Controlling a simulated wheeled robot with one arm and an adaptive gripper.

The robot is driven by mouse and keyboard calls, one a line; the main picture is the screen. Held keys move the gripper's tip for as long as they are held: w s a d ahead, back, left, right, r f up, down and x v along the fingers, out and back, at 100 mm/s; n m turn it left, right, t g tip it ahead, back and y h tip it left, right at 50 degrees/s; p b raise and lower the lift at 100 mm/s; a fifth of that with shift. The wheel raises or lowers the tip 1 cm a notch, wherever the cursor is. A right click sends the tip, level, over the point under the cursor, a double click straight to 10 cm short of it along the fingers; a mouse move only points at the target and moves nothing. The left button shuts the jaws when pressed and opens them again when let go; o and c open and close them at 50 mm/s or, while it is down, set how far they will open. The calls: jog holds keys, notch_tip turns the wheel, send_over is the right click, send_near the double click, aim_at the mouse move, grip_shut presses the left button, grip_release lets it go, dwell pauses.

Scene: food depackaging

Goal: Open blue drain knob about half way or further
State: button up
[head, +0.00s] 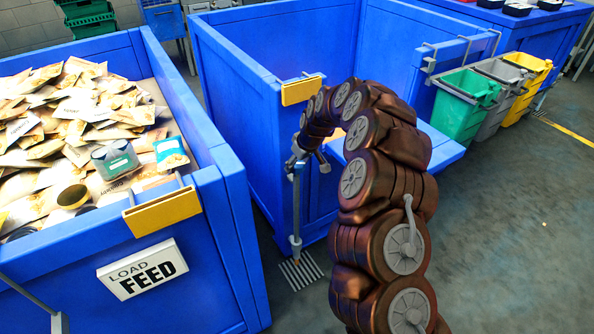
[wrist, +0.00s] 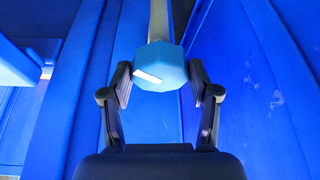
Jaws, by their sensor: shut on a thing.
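The blue drain knob (wrist: 165,64) is faceted and has a white mark on its face. It sits on top of a grey pipe (head: 297,215) that runs down the side of the blue bin to the floor. My gripper (head: 304,163) is at the top of this pipe. In the wrist view my gripper (wrist: 160,78) has one dark finger on each side of the knob and is shut on it. In the head view the knob (head: 299,168) is small and partly hidden by the gripper.
A floor drain grate (head: 300,272) lies below the pipe. The left blue bin (head: 225,210) holds many packets and cans, with a LOAD FEED sign (head: 143,268). The floor at right is clear.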

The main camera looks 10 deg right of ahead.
jog(key=n+b, duration=0.1)
jog(key=b, duration=0.1)
jog(key=n+y+b, duration=0.1)
jog(key=n+b, duration=0.1)
jog(key=n+g+b, duration=0.1)
jog(key=b, duration=0.1)
jog(key=shift+w+d+f+n, duration=0.1)
jog(key=shift+w+f+n, duration=0.1)
jog(key=shift+f+n, duration=0.1)
jog(key=shift+r+n+g+y+b, duration=0.2)
jog(key=shift+n+g+b, duration=0.25)
jog(key=shift+n+b, duration=0.5)
jog(key=shift+r+n+g+y+b, duration=0.1)
jog(key=shift+n+g+y+b, duration=0.3)
jog(key=shift+n, duration=0.85)
jog(key=o, duration=1.2)
jog(key=shift+s+r, duration=0.1)
